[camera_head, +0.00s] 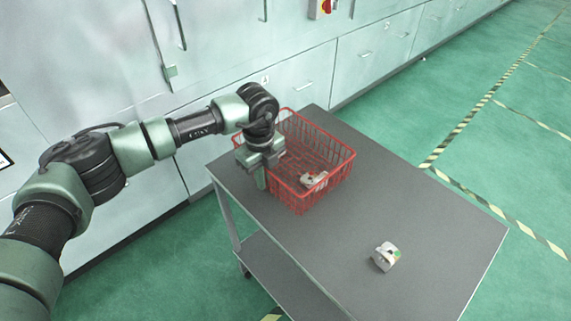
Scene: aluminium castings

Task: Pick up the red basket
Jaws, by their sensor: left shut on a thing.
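The red basket (330,178) is a wire basket standing on the grey table, near its far left end. A small grey metal casting (314,179) lies inside it, towards the front right. My left gripper (262,172) is at the basket's left side, pointing down, and is shut on the basket's left rim. The arm's wrist hides part of the basket's left wall and rim. The basket looks level and seems to rest on the table top. My right gripper is not in view.
The grey table (400,210) has a lower shelf (285,275). Light cabinets (350,60) stand behind. Green floor with striped tape (480,110) is open at the right.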

